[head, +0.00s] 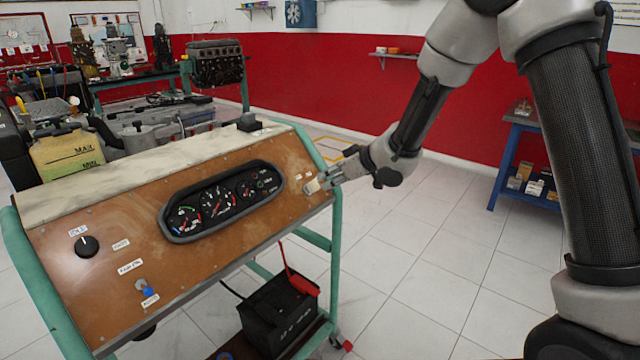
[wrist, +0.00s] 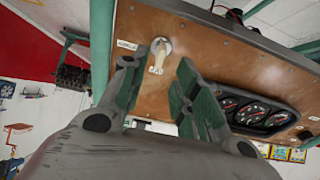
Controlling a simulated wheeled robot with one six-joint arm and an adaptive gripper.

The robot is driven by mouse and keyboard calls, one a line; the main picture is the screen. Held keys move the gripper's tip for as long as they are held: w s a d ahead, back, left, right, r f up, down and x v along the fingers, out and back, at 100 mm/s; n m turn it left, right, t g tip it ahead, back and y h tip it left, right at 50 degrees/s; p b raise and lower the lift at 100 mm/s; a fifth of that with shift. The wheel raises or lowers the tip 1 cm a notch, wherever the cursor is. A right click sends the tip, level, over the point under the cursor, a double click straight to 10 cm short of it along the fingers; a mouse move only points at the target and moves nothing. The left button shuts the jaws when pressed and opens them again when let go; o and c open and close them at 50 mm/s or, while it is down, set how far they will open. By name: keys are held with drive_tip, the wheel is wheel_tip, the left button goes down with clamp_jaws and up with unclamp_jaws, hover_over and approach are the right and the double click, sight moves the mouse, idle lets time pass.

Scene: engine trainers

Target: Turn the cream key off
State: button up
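The cream key (wrist: 160,48) sits in its switch on the brown instrument panel, seen near the top of the wrist view. In the head view it shows as a small pale piece (head: 312,187) at the panel's right end, partly hidden by my gripper. My gripper (head: 325,182) is at that end of the panel. In the wrist view my gripper (wrist: 157,68) is open, with its two green-grey fingers apart, one on either side of the key. I cannot tell whether either finger touches it. A white label lies beside the switch.
The panel (head: 130,200) carries a gauge cluster (head: 222,201), a black knob (head: 87,246) and a blue-headed key (head: 149,292). A green frame (head: 317,240) holds it, with a black battery (head: 282,312) below. Open tiled floor lies to the right.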

drive_tip(key=v, duration=0.4)
drive_tip(key=shift+d, duration=0.15)
